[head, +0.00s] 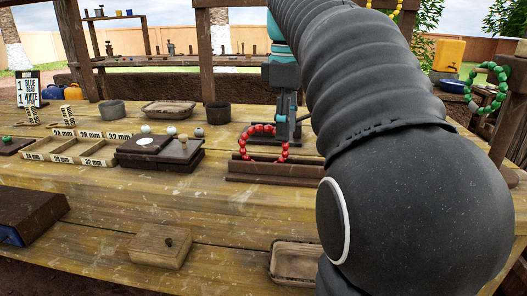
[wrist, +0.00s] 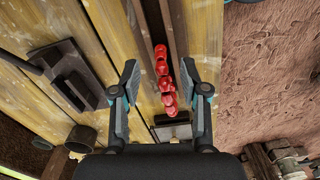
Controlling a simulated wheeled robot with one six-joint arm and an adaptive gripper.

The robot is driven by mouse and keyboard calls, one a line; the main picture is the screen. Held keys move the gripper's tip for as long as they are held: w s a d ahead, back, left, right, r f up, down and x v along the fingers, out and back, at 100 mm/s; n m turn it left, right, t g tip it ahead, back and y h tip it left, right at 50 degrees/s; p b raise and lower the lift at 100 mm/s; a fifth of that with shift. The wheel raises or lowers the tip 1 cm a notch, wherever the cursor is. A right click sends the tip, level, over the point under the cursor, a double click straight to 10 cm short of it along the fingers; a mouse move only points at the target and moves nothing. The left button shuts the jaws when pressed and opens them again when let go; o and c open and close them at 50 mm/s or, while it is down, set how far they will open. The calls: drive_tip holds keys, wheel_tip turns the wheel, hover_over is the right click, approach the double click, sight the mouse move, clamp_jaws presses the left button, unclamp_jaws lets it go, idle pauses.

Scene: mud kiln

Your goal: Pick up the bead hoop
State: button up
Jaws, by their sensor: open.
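A hoop of red beads (head: 243,145) stands upright in a long dark wooden holder (head: 260,179) on the table. In the wrist view the red hoop (wrist: 163,68) is seen edge-on as a short row of beads, between my two fingers. My gripper (wrist: 158,72) is open, with one finger on each side of the hoop and a gap to both. In the head view my gripper (head: 283,118) hangs at the hoop's right side, partly overlapping it. Whether the fingers are down at bead height cannot be told.
A green bead hoop (head: 487,88) hangs on a post at the right. Left of the holder are a dark box (head: 160,153), dark cups, a shallow tray (head: 168,108) and a compartment tray (head: 65,150). A wooden block (head: 158,246) lies in front.

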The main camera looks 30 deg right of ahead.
sight(285, 145)
wheel_tip(285, 145, down, 5)
drive_tip(key=shift+b, duration=0.6)
clamp_jaws()
